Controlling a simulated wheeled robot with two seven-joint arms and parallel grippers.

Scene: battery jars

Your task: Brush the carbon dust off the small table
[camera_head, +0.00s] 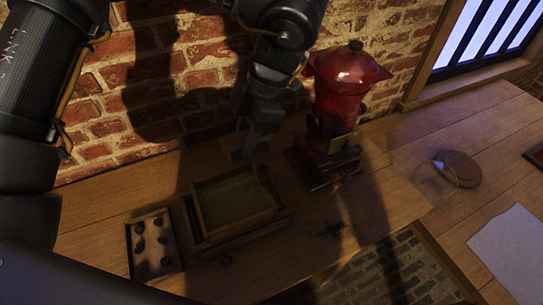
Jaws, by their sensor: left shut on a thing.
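Dark dust (333,229) lies in a small scattered patch on the wooden table top (295,245), in front of a red grinder (345,75). My left gripper (252,138) points down near the brick wall, left of the grinder and behind a shallow wooden box (240,232). It is shut on a small dark thing, which the shadow makes too dark to identify. The gripper is apart from the dust, up and left of it in the picture. No brush can be made out clearly. My right gripper is not in view.
A tray (177,258) with several black lumps stands at the left. A loose dark lump (225,258) lies before the box. At the right are a clear glass jar (432,184), a round brown disc (459,167) and a white sheet (514,250). Brick floor (385,275) shows beyond the table edge.

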